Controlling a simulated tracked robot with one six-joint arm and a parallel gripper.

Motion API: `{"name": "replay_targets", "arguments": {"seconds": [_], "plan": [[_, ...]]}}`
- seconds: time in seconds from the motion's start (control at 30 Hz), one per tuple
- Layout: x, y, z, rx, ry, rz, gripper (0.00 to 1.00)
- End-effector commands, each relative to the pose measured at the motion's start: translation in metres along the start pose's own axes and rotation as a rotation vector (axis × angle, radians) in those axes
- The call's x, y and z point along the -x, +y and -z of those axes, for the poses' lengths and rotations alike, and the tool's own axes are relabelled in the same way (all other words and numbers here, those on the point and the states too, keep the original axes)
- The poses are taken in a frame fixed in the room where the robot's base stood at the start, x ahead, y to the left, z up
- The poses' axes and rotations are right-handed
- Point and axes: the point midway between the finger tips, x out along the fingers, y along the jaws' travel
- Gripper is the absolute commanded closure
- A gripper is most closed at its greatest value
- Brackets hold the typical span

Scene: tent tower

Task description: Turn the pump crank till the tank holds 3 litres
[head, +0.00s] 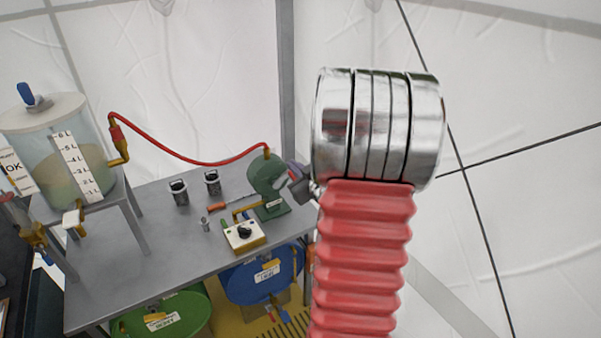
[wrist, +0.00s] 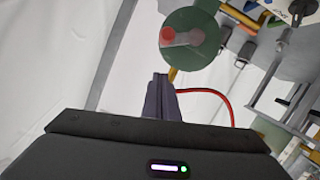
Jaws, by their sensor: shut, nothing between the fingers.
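The clear tank (head: 55,150) stands on a grey stand at the left in the head view. Its white scale (head: 76,168) reads from 1 to 6 L. Brownish liquid fills part of it; I cannot read the exact level. The green pump (head: 266,174) sits on the bench's right end. In the wrist view its round green face (wrist: 200,55) carries a grey crank arm (wrist: 186,39) with a red knob (wrist: 167,34). My gripper (wrist: 160,76) is shut and empty, with its tips just short of the pump face and apart from the knob. The crank is hidden in the head view.
A red hose (head: 195,161) runs from tank to pump. On the grey bench (head: 165,230) stand two dark canisters (head: 180,193) (head: 212,183) and a cream box with a black knob (head: 244,235). Blue (head: 262,275) and green (head: 165,318) drums lie below.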

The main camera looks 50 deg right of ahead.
Motion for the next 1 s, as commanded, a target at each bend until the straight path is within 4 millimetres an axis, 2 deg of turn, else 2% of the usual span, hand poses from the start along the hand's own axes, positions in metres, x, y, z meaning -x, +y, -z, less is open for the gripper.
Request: {"name": "replay_targets", "arguments": {"seconds": [0.03,0.2,0.4,1.0], "plan": [[-0.007,-0.002,-0.002,0.000,-0.001,0.004,1.00],[-0.009,0.000,-0.021,-0.002,-0.003,0.001,1.00],[-0.013,-0.001,-0.035,-0.001,-0.001,0.002,1.00],[-0.015,-0.002,-0.038,-0.005,0.001,0.006,1.00]]}}
